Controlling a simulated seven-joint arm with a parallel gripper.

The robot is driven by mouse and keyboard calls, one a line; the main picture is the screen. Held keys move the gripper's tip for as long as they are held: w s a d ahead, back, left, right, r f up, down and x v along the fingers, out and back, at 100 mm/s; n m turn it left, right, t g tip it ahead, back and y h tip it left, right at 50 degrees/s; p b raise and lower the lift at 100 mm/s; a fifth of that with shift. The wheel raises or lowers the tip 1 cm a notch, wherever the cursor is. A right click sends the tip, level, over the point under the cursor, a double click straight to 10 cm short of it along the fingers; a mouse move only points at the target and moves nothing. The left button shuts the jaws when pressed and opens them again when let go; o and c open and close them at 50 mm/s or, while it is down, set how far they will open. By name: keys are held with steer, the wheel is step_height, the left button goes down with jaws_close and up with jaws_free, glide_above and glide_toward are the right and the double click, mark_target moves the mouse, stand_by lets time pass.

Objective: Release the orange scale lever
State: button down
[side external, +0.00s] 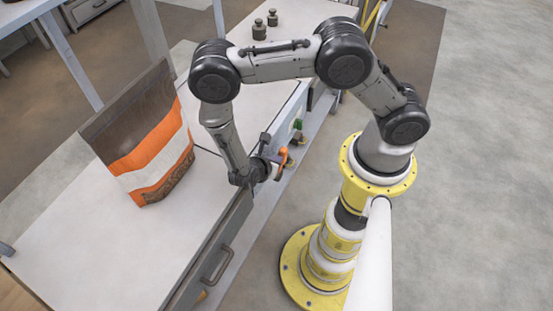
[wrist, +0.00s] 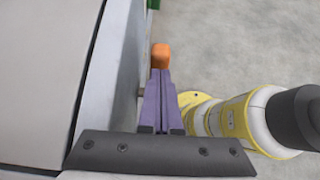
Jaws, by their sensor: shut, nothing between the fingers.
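The orange scale lever (side external: 283,155) sticks out from the front side of the bench, just right of my gripper (side external: 268,172) in the side external view. In the wrist view its orange end (wrist: 160,53) shows just beyond the tips of my purple fingers (wrist: 160,74). The fingers are together with nothing between them. The fingertips overlap the lower edge of the orange end in the picture, and I cannot tell whether they touch it. The rest of the lever is hidden behind the fingers in the wrist view.
A brown, orange and white bag (side external: 150,140) stands on the bench top (side external: 90,240). Two dark weights (side external: 259,30) stand at the back. A green part (side external: 297,125) sits beyond the lever on the bench front. A drawer handle (side external: 217,265) juts out nearer the camera.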

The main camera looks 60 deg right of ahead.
mark_target(282, 152)
steer(key=shift+d+r, duration=0.1)
steer(key=shift+d, duration=0.55)
steer(key=shift+d+y, duration=0.5)
steer(key=shift+d, duration=0.5)
steer(key=shift+a, duration=0.15)
